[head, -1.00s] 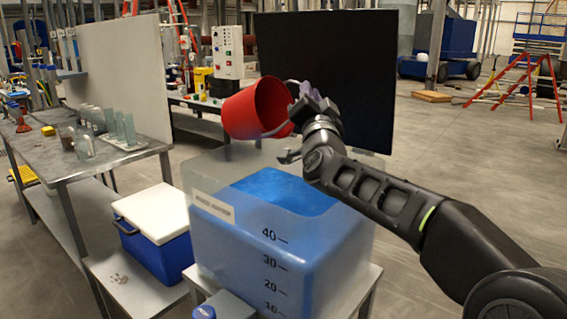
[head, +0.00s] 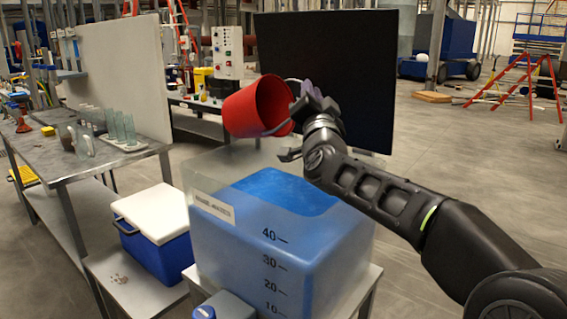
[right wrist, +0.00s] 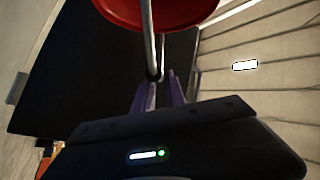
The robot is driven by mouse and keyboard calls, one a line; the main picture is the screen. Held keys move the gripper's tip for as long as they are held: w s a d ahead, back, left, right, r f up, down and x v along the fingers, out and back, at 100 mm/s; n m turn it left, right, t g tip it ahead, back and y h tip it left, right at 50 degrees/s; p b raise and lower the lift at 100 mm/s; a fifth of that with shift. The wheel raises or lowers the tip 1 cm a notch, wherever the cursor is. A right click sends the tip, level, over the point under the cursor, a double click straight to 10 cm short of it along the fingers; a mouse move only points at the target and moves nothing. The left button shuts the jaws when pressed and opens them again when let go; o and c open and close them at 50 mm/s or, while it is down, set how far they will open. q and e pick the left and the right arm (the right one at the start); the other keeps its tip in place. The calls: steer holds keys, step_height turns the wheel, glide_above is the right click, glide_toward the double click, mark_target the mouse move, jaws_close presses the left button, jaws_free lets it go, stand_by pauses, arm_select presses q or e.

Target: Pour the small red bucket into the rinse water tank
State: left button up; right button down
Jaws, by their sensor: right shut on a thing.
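The small red bucket (head: 252,110) is tilted on its side above the back of the tank, its open mouth facing right toward my gripper. My right gripper (head: 305,98) is shut on the bucket's thin handle (right wrist: 149,45), and the bucket's red edge (right wrist: 160,12) shows at the top of the right wrist view. The rinse water tank (head: 225,255) is a clear box with blue liquid and a scale on its front face. The bucket's inside is mostly hidden, and I see no stream falling from it. My left gripper is not in view.
A blue cooler with a white lid (head: 160,222) stands left of the tank on a low shelf. A grey workbench (head: 75,165) with glassware is at the left. A black panel (head: 350,70) stands behind my right arm. The floor at right is open.

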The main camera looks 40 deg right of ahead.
steer(key=shift+s+d+r+m, duration=0.15)
steer(key=shift+s+r+m, duration=0.05)
steer(key=shift+r+m, duration=0.15)
stand_by(0.7)
steer(key=shift+s+d+r+m+h+b, duration=0.1)
steer(key=shift+s+d+m+h+b, duration=0.2)
steer(key=shift+m+b, duration=0.3)
steer(key=shift+s+d+r+m+h+b, duration=0.1)
steer(key=shift+s+d+m+h+b, duration=0.1)
steer(key=shift+s+m+h+b, duration=0.25)
stand_by(0.8)
steer(key=shift+m, duration=0.3)
steer(key=s+d+m+g+b, duration=0.1)
steer(key=m, duration=0.1)
steer(key=s+d+m+h, duration=0.1)
steer(key=m, duration=0.1)
steer(key=shift+s+d+g+b, duration=0.1)
steer(key=shift+s+g+b, duration=0.1)
steer(key=shift+g+b, duration=0.2)
steer(key=shift+s+r+m+b, duration=0.15)
steer(key=shift+s+m+b, duration=0.5)
steer(key=shift+s, duration=0.2)
stand_by(0.9)
steer(key=shift+s+a+r+m+t+h, duration=0.25)
steer(key=shift+s+a+r+m+t, duration=0.05)
steer(key=shift+s+m, duration=0.05)
stand_by(0.8)
steer(key=shift+r, duration=0.35)
steer(key=shift+r+p, duration=0.3)
steer(key=shift+r, duration=0.2)
